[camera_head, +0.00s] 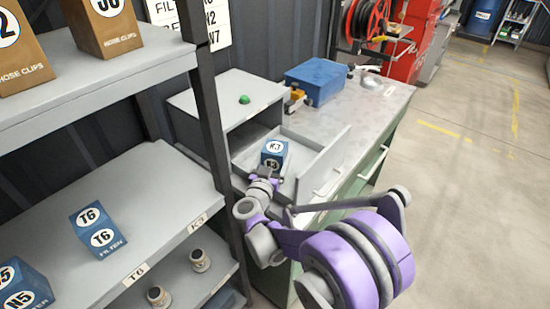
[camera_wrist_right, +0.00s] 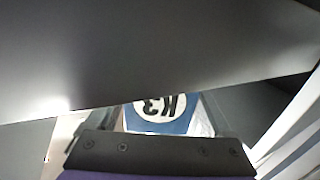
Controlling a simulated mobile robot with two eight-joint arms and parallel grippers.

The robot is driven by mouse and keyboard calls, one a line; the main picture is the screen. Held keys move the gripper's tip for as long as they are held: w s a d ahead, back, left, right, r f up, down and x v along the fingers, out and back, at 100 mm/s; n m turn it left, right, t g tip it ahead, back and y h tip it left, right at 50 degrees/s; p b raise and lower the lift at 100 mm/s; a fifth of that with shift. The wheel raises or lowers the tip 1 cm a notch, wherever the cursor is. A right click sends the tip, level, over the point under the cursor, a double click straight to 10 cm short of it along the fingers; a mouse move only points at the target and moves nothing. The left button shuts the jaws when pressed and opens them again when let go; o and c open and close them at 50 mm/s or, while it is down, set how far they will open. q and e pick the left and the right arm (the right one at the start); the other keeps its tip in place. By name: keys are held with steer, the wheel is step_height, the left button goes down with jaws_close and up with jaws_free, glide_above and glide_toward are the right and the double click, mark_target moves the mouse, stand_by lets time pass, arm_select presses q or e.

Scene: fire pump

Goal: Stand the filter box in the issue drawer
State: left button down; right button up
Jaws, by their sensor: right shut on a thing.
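The filter box (camera_head: 274,149) is a small blue box with a white K3 label on its top and front. It is upright inside the open issue drawer (camera_head: 321,153), near its back left. I cannot tell whether its base touches the drawer floor. My right gripper (camera_head: 268,170) is shut on the near side of the box. In the right wrist view the K3 label of the box (camera_wrist_right: 160,112) shows upside down beyond the gripper's dark edge, and a large grey surface covers the upper part. My left gripper is out of view.
The drawer's grey cabinet (camera_head: 222,97) has a green button (camera_head: 244,99) on top. A blue case (camera_head: 316,80) stands on the bench behind. At left, a dark shelf post (camera_head: 209,110) rises beside shelves holding a T6 box (camera_head: 98,228) and others.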

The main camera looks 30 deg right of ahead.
steer(key=shift+s+f, duration=0.15)
steer(key=shift+f, duration=0.2)
steer(key=o, duration=1.6)
steer(key=shift+c, duration=0.2)
steer(key=shift+d+r+p, duration=0.1)
steer(key=shift+r+p, duration=0.2)
steer(key=shift+r, duration=0.05)
steer(key=shift+r+p, duration=0.35)
steer(key=shift+p, duration=0.05)
steer(key=shift+s+a+f+b, duration=0.35)
steer(key=shift+s+a+f, duration=0.1)
steer(key=shift+a, duration=0.15)
steer(key=v, duration=0.6)
steer(key=b+v, duration=0.1)
steer(key=v, duration=0.1)
steer(key=shift+s+a+r, duration=0.25)
steer(key=shift+a+r, duration=0.05)
steer(key=shift+s+a, duration=0.45)
steer(key=shift+s, duration=0.05)
